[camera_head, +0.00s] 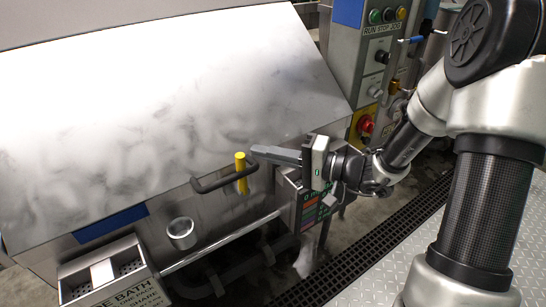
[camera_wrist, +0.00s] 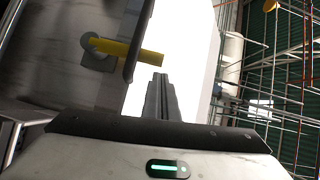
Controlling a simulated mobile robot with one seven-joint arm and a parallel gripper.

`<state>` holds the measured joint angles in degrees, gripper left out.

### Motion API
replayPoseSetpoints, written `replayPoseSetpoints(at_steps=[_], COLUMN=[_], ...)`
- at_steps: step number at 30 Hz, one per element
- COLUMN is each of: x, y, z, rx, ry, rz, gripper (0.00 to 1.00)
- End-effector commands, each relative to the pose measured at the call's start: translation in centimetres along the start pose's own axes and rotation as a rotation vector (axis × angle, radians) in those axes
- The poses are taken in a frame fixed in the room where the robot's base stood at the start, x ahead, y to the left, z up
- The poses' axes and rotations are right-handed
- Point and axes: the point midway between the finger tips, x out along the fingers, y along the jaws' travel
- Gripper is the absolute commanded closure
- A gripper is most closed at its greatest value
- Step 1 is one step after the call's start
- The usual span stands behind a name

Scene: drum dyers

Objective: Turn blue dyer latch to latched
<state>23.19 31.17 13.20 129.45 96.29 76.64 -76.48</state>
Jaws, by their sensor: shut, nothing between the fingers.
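The yellow latch lever (camera_head: 242,175) stands upright at the lower edge of the dyer's big sloping steel lid (camera_head: 180,90), beside the dark bar handle (camera_head: 212,181). In the wrist view the yellow lever (camera_wrist: 118,50) reaches from a round grey pivot (camera_wrist: 95,55) past the dark handle (camera_wrist: 136,45). My gripper (camera_head: 256,150) is shut and empty, its fingertips just right of the lever's upper end. In the wrist view the closed fingers (camera_wrist: 158,80) point at the lever's free end with a small gap. I cannot tell whether they touch.
A control panel (camera_head: 378,55) with buttons and a red stop knob (camera_head: 366,125) stands right of the lid. A steel cup-like fitting (camera_head: 181,233) and a labelled bath box (camera_head: 105,275) are below. A horizontal rail (camera_head: 220,242) runs under the handle. A floor grate (camera_head: 365,255) lies at right.

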Motion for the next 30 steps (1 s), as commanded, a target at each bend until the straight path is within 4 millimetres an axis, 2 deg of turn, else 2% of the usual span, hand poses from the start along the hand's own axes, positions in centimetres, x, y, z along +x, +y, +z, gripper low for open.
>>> replayPoseSetpoints(at_steps=[7,23,30], x=[0.7,0.9,0.3], y=[-0.5,-0.7,-0.7], z=[1.0,1.3,0.1], rx=[-0.076,-0.092,-0.095], ry=[-0.001,-0.003,-0.001], rz=[0.049,0.061,0.061], gripper=[1.00,1.00,1.00])
